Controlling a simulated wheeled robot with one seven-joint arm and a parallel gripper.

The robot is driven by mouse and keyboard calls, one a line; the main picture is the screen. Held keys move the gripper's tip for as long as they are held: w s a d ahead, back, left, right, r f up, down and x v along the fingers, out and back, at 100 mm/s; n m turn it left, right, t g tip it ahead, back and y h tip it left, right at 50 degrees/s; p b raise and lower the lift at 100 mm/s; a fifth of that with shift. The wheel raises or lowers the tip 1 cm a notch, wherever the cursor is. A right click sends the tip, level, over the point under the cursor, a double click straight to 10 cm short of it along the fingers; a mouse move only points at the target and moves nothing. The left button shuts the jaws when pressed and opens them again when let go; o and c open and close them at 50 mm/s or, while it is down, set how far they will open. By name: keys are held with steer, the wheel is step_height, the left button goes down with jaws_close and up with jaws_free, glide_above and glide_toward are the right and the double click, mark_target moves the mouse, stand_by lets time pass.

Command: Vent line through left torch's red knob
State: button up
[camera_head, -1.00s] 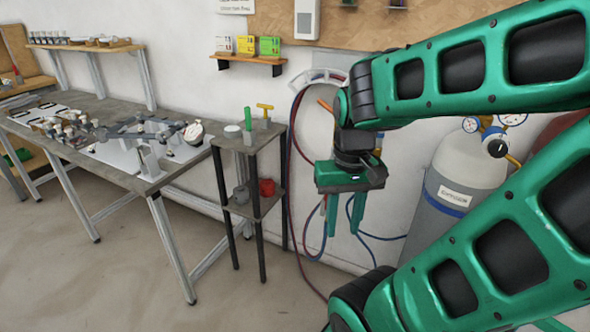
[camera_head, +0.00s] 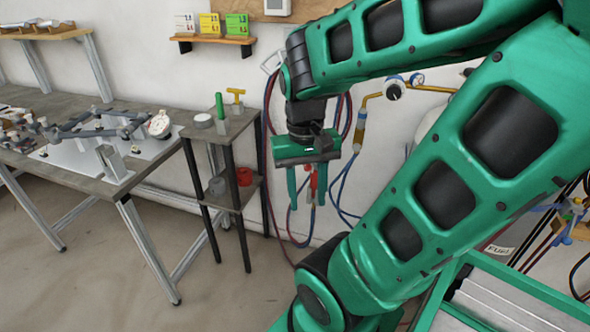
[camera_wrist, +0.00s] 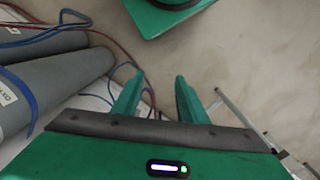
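My gripper (camera_head: 306,188) hangs pointing down in front of the white wall, its two green fingers apart and nothing seen held. It also shows in the wrist view (camera_wrist: 159,77), fingers spread over the floor and hoses. A small red part (camera_head: 313,184) shows just behind the fingers in the head view, among the hoses; I cannot tell whether it belongs to a torch. Red and blue hoses (camera_head: 341,192) hang around and behind my gripper. No left torch or red knob can be made out clearly; my arm and gripper cover part of that wall.
A small two-level stand (camera_head: 234,129) left of my gripper holds a green-handled tool, a yellow T-handle and a red cup. The workbench (camera_head: 130,183) with jig parts stands farther left. Gas cylinders (camera_wrist: 52,85) show in the wrist view. Gauges (camera_head: 393,89) are at right.

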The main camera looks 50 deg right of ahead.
steer(key=w+d+f+m+g+h, duration=0.3)
steer(key=w+d+f+m+g, duration=0.1)
steer(key=w+f+m, duration=0.1)
steer(key=m+g+h, duration=0.2)
steer(key=m+h, duration=0.8)
steer(key=h, duration=0.3)
glide_toward(305, 167)
steer(key=x, duration=0.7)
steer(key=shift+s+d, duration=0.15)
steer(key=shift+d, duration=0.25)
